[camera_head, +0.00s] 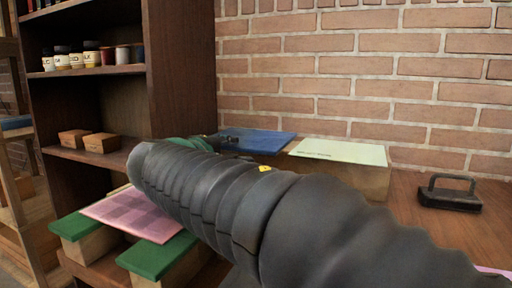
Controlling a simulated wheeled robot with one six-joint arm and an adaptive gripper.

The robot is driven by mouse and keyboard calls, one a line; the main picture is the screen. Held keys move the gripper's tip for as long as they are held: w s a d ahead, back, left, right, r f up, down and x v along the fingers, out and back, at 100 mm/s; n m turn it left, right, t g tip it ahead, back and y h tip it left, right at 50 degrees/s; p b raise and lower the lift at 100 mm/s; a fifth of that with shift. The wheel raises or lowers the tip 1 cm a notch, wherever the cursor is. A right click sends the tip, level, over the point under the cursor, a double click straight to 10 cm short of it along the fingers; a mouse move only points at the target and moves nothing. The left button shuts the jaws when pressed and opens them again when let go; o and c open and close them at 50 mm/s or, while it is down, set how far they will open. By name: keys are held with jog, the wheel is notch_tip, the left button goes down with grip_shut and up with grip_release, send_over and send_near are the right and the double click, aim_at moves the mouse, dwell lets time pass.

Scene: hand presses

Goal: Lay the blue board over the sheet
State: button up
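A flat blue board (262,141) lies level at the back centre, beside the brick wall. My gripper (224,141) shows only as a small dark part at the board's left edge, mostly hidden behind my thick dark arm. I cannot tell whether its fingers are open or shut, or whether they touch the board. A pink checked sheet (128,212) lies at the lower left, across green-topped blocks; my arm covers its right part. A pale green flat piece (338,151) lies on a wooden block just right of the blue board; I cannot tell if it is a sheet or a board.
A dark wooden shelf (181,70) with jars and two small wooden blocks (101,143) stands at the left. A black-handled press weight (450,194) sits on the brown table (408,232) at the right. Some clear tabletop surrounds the weight.

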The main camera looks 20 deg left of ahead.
jog(key=shift+w+f, duration=0.15)
jog(key=shift+w, duration=0.65)
jog(key=shift+c, duration=0.2)
grip_shut()
jog(key=shift+r+p, duration=0.85)
jog(key=shift+r, duration=0.7)
